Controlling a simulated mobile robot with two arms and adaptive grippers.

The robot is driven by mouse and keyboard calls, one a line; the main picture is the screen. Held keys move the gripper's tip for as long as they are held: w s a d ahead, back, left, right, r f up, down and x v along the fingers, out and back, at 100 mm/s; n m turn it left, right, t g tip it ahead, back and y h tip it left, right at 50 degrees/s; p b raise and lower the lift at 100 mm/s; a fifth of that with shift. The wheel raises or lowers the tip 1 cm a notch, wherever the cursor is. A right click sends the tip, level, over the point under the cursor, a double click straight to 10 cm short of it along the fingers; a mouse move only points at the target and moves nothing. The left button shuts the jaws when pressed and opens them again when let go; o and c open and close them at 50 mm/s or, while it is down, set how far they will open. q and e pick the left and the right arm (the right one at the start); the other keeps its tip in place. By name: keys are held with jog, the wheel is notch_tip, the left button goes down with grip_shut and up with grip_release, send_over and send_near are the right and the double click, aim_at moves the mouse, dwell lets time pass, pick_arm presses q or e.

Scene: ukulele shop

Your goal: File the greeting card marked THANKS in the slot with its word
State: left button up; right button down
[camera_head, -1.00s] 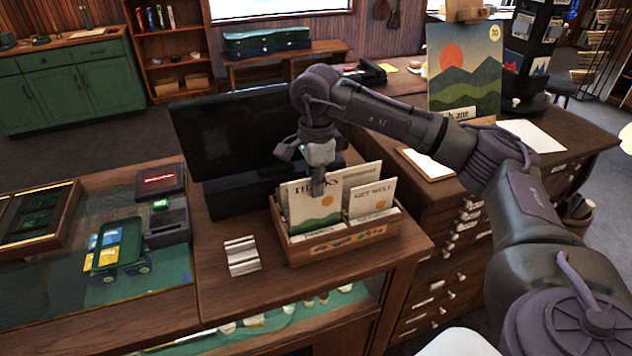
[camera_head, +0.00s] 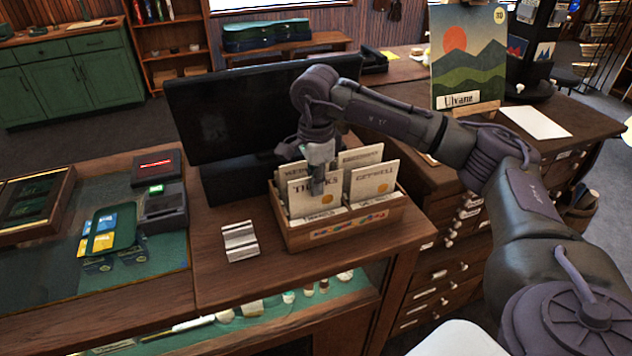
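The THANKS card (camera_head: 301,197) is pale with a small orange disc and stands upright in the front left compartment of a wooden card box (camera_head: 345,233). A label strip in front hides its lower edge; the strip's word is too small to read surely. My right gripper (camera_head: 318,186) is shut on the card's upper part, with a finger in front of it covering some of the word. I cannot tell whether the card touches the compartment floor. My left gripper is out of view.
A GET WELL card (camera_head: 374,182) stands to the right in the box, with more cards behind, partly hidden. A dark monitor (camera_head: 235,120) stands close behind. A metal holder (camera_head: 240,241) lies to the left. A card terminal (camera_head: 162,205) stands further left on the counter.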

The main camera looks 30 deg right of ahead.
jog(key=c, duration=1.2)
grip_release()
jog(key=shift+c, duration=0.2)
notch_tip(320, 180, up, 12)
